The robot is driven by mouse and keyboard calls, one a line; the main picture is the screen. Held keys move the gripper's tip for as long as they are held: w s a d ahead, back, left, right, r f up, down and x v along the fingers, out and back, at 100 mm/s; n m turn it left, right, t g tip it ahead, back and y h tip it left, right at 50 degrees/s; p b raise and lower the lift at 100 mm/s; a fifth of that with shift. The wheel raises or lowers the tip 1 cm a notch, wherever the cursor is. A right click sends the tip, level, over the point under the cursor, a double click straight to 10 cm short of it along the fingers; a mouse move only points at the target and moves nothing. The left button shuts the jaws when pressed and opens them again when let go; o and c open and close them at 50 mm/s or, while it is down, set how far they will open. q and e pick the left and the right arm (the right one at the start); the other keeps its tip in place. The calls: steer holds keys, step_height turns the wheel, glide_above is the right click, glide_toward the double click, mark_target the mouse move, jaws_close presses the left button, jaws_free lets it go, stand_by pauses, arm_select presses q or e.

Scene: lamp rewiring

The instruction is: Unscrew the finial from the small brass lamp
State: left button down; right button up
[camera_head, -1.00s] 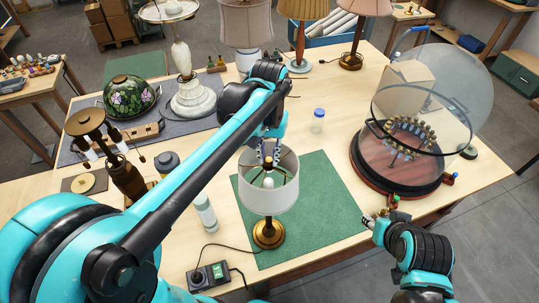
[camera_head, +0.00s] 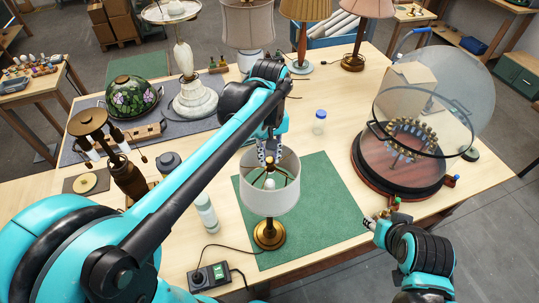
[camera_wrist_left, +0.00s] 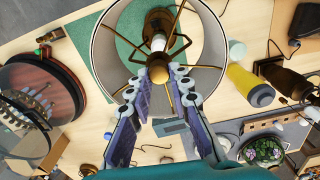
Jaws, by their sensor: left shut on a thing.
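The small brass lamp (camera_head: 268,232) stands upright on the green mat, with a white drum shade (camera_head: 270,190) open at the top. My left gripper (camera_head: 268,160) reaches down to the shade's top centre. In the left wrist view, its fingertips (camera_wrist_left: 158,74) close together at the hub of the brass spokes, above the white bulb (camera_wrist_left: 158,43). It is shut on the finial, which the fingertips mostly hide. My right gripper (camera_head: 372,222) is low at the table's right front edge, apart from the lamp; its jaws are too small to read.
A glass dome on a dark round base (camera_head: 400,180) stands at the right. A pale bottle (camera_head: 206,212) and a black control box (camera_head: 208,277) are left of the lamp. A blue-capped jar (camera_head: 319,122) stands behind the mat (camera_head: 330,205). Other lamps line the back.

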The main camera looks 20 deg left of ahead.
mark_target(269, 158)
arm_select(q)
steer(key=shift+r+p, duration=1)
steer(key=shift+r, duration=0.55)
steer(key=shift+f, duration=0.1)
